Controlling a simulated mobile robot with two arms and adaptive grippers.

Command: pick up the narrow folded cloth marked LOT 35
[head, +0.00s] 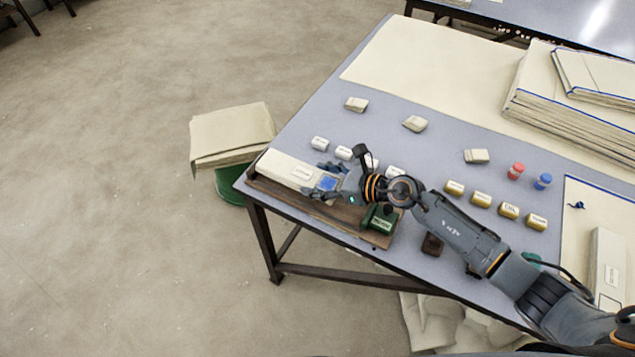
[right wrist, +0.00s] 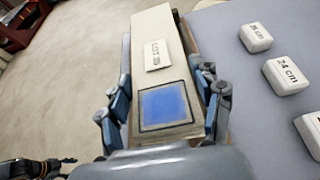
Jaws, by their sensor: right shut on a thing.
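The narrow folded cloth (head: 286,167) is a long cream strip lying along the near left edge of the table. In the right wrist view its small label reads LOT 35 (right wrist: 157,54). A blue square patch (right wrist: 165,104) shows on the near end between my fingers. My right gripper (head: 324,181) is shut on the cloth's near end, with blue-grey fingers on both long sides. A brown board (head: 343,217) shows under and beside the cloth. A dark part with an orange band, seemingly my left gripper (right wrist: 40,167), shows at the bottom left corner of the right wrist view; its fingers are unclear.
White size blocks (right wrist: 287,75) stand close to the right of the cloth. A green block (head: 380,218) sits near my right wrist. Gold weights (head: 481,200) and folded stacks (head: 560,105) lie farther right. Another cloth pile (head: 232,132) sits on a green stool off the table corner.

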